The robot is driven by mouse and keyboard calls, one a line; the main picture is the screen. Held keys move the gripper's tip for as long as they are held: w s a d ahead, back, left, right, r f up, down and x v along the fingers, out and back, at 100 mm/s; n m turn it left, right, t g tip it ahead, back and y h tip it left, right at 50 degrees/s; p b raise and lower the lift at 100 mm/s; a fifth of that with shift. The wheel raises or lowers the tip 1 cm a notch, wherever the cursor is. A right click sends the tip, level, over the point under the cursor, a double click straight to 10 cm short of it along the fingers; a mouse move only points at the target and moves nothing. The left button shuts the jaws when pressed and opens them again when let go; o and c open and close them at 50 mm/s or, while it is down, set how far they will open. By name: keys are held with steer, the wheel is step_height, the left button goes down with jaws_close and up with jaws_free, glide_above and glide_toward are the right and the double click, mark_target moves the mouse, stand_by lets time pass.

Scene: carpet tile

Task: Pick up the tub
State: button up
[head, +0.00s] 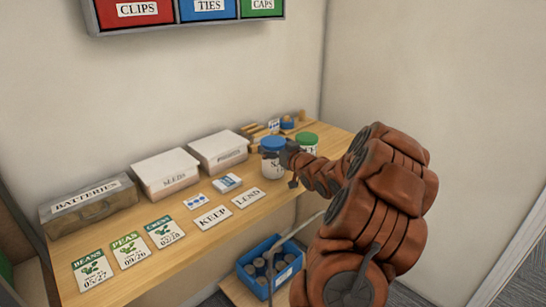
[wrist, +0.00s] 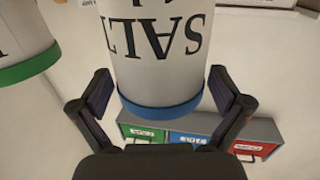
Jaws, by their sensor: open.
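A white tub (head: 272,164) with a blue lid stands upright on the wooden shelf. In the wrist view the tub (wrist: 155,50) reads SALT upside down, with its blue lid (wrist: 160,110) towards my gripper. My gripper (wrist: 160,88) is open, one finger on each side of the tub, with a gap showing on both sides. In the head view my gripper (head: 291,166) is at the tub's right side. A second tub (head: 307,147) with a green lid stands just behind and to the right, partly hidden by my arm. It also shows at the wrist view's left edge (wrist: 22,40).
White boxes (head: 166,173) and a batteries box (head: 88,202) line the wall. Seed packets (head: 128,249) and KEEP and LEND cards (head: 212,217) lie in front. Small items (head: 288,123) sit behind the tubs. A blue crate (head: 268,266) of cans stands below. Labelled bins (head: 208,8) hang above.

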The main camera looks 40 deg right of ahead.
steer(key=shift+w+d, duration=0.1)
steer(key=shift+w, duration=0.35)
steer(key=shift+c, duration=0.3)
steer(key=c, duration=1.6)
